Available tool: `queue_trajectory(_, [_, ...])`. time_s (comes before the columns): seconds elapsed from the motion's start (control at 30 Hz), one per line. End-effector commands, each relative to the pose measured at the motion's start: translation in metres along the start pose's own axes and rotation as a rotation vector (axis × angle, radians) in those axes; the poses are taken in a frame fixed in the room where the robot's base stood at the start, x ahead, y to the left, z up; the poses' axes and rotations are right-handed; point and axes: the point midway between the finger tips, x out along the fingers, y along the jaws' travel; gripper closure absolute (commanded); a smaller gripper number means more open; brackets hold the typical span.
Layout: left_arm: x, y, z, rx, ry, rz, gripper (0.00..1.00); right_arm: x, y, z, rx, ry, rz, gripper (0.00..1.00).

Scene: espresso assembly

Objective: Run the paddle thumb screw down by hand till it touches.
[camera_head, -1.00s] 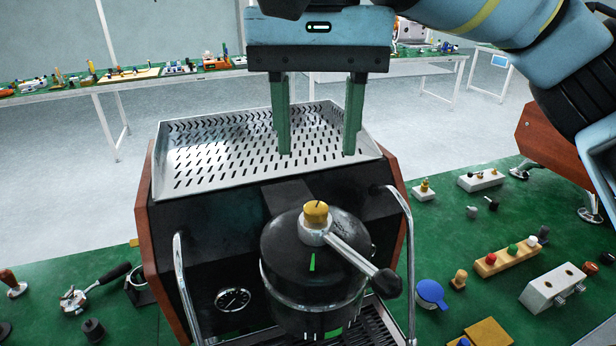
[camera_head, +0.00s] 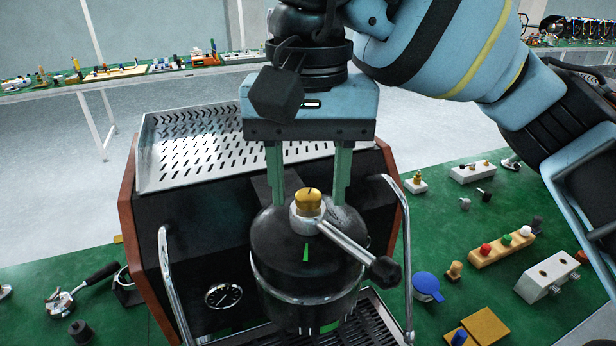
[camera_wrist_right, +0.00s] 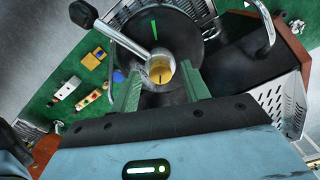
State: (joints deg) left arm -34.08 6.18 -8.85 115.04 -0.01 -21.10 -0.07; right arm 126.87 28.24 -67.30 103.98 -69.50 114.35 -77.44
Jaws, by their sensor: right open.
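The brass paddle thumb screw (camera_head: 308,201) sits on the hub of the paddle lever, on top of the black group head (camera_head: 345,240) of the espresso machine. The paddle lever (camera_head: 345,240) slants down to the right and ends in a black knob. My right gripper (camera_head: 308,195) points down over the group head, its two green fingers wide apart, one on each side of the screw. In the right wrist view the screw (camera_wrist_right: 160,72) shows between the open fingers (camera_wrist_right: 163,95), touching neither that I can see. My left gripper is not in view.
The perforated top tray (camera_head: 190,150) lies behind the group head. Steel side pipes (camera_head: 172,280) stand left and right of it. On the green bench (camera_head: 440,230) lie a blue round tool (camera_head: 427,285), a wooden block with coloured knobs (camera_head: 500,250) and a portafilter (camera_head: 80,290).

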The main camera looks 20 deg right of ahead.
Motion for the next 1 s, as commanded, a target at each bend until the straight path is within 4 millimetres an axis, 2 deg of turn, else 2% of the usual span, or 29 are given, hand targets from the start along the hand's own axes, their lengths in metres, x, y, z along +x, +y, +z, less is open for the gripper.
queue_trajectory(0.07, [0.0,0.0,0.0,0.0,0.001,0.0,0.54,0.0,0.0,0.0,0.0,0.0,0.0,0.56])
queue_trajectory(0.4, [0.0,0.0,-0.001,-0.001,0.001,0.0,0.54,0.0,0.0,0.0,0.0,0.0,0.0,0.99])
queue_trajectory(0.73, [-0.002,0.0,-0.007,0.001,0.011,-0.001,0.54,-0.002,0.0,0.0,0.058,0.002,0.0,0.99])
queue_trajectory(1.0, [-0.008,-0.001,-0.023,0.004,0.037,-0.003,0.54,-0.003,0.0,0.001,0.241,0.004,0.0,0.99])
